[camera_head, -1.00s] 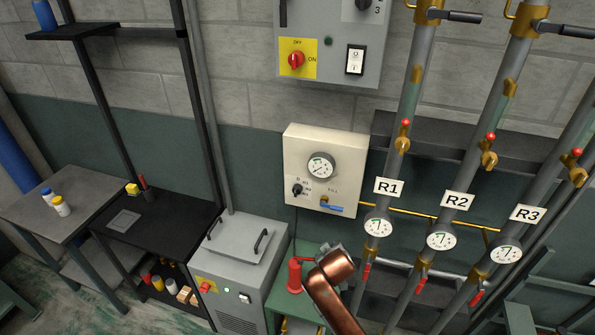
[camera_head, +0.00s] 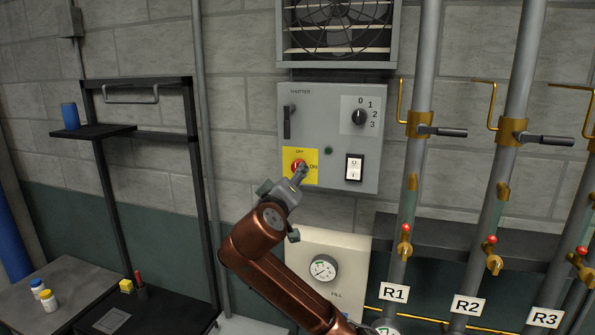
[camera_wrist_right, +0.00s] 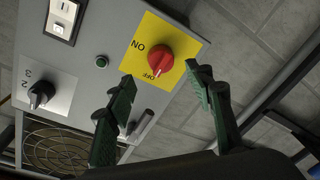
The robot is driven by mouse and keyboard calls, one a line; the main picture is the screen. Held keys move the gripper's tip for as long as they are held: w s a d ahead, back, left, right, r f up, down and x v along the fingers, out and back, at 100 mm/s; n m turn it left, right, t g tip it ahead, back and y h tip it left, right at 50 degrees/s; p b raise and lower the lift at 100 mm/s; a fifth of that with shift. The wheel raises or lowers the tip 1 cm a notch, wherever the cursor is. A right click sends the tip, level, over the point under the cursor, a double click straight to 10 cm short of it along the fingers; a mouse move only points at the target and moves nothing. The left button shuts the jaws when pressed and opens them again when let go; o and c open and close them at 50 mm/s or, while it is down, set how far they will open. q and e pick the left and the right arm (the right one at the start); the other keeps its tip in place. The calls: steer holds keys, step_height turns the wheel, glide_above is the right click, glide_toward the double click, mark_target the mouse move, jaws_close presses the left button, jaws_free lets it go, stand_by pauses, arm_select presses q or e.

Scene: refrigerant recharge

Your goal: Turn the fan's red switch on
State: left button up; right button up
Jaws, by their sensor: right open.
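The red rotary switch (camera_head: 296,165) sits on a yellow plate on the grey fan control box (camera_head: 335,105). The plate is marked OFF and ON. In the head view my right gripper (camera_head: 302,174) is in front of the plate's lower right and partly covers the switch. In the right wrist view the red switch (camera_wrist_right: 153,58) shows upside down, and its pale mark appears to be at the OFF side. There my right gripper (camera_wrist_right: 162,77) is open and empty, with one green-padded finger on each side of the switch, apparently short of it. My left gripper is not in view.
The box also carries a black selector knob (camera_head: 359,117), a white rocker switch (camera_head: 354,168), a green button (camera_head: 328,150) and a dark lever (camera_head: 287,122). The fan (camera_head: 337,25) is above. A gauge panel (camera_head: 345,252) is below; pipes (camera_head: 424,80) stand to the right.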

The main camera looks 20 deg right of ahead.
steer(key=p+x, duration=0.2)
steer(key=x, duration=0.5)
steer(key=shift+f, duration=0.1)
steer(key=c, duration=1.2)
